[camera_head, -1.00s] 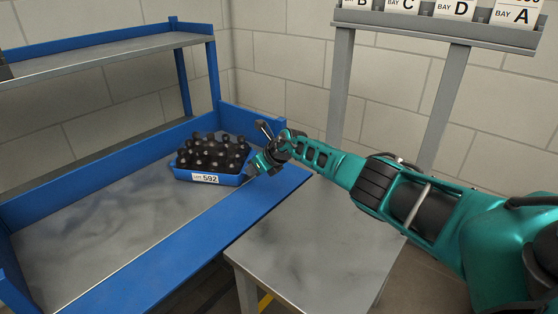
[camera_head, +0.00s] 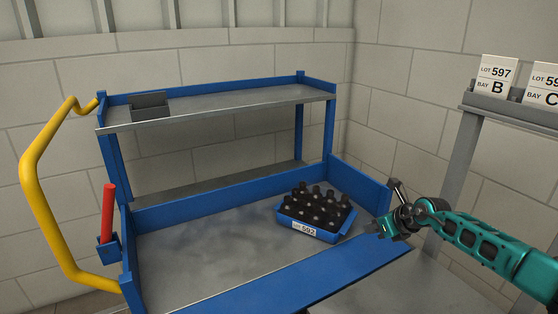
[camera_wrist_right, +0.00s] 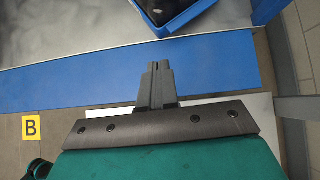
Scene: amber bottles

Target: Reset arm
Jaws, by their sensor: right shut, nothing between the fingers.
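My right arm comes in from the right in the head view, and its gripper (camera_head: 381,228) is over the front right edge of the blue cart, just right of the bottle crate. In the right wrist view the gripper (camera_wrist_right: 155,68) has its fingers together and nothing between them. The blue crate (camera_head: 327,234) with a LOT 592 label holds several dark bottles (camera_head: 318,208) with black caps. It stands on the cart's grey deck, apart from the gripper. A corner of the crate (camera_wrist_right: 190,15) shows at the top of the right wrist view. My left gripper is not in view.
The cart's blue front rim (camera_head: 290,279) runs below the gripper. An upper shelf (camera_head: 230,104) carries a dark grey bin (camera_head: 150,107). A yellow handle (camera_head: 37,190) is at the left. A label rack (camera_head: 510,108) stands at the right. The deck left of the crate is clear.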

